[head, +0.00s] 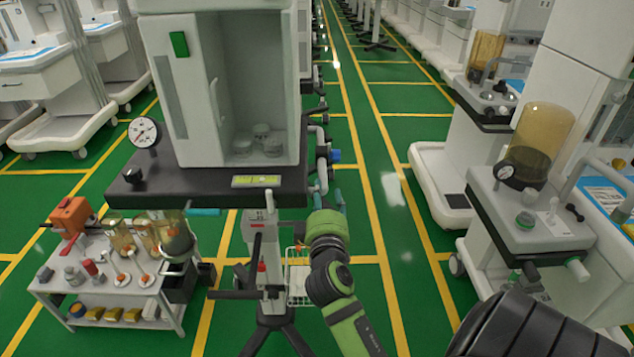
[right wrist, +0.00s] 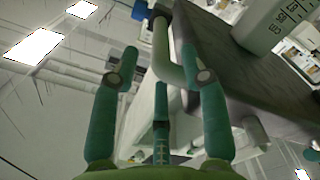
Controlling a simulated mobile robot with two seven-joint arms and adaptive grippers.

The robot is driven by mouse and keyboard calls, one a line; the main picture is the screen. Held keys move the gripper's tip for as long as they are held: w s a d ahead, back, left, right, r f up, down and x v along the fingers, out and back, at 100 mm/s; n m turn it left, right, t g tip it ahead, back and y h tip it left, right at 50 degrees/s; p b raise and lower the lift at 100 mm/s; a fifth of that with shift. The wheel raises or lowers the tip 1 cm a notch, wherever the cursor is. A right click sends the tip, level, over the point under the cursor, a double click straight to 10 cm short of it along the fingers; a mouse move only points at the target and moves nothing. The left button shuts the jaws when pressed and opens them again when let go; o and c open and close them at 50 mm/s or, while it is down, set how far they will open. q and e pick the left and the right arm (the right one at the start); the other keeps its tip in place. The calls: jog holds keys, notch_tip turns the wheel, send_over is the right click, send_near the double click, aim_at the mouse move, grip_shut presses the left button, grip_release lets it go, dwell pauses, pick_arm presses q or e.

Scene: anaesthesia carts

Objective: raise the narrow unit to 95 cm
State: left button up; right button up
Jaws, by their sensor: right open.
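The narrow unit (head: 225,185) stands in the middle of the head view. It has a pale cabinet with an open front on a dark shelf, above a pale column (head: 262,238) and dark splayed legs. A lit yellow-green panel (head: 257,181) is on the shelf's front edge; its reading is too small to tell. A pale bent pipe (head: 322,172) with a blue end runs at the shelf's right side. My right gripper (head: 328,198) is beside that side, pointing up. In the right wrist view my right gripper (right wrist: 160,62) is open, with the pipe (right wrist: 168,65) between its fingers; contact is unclear.
A low white trolley (head: 110,285) with bottles and an orange box stands to the left. Another unit with an amber canister (head: 540,135) stands to the right. A wire basket (head: 298,275) hangs near the column. Green floor with yellow lines is clear behind, right of centre.

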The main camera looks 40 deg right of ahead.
aim_at(323, 182)
jog(key=x, duration=0.5)
jog(key=shift+p, duration=0.4)
jog(key=shift+w+d, duration=0.15)
jog(key=shift+w, duration=0.15)
jog(key=shift+c, duration=1.2)
pick_arm(q)
jog(key=shift+s+a+r, duration=0.5)
jog(key=shift+s+a, duration=0.1)
jog(key=shift+s, duration=0.15)
pick_arm(e)
grip_shut()
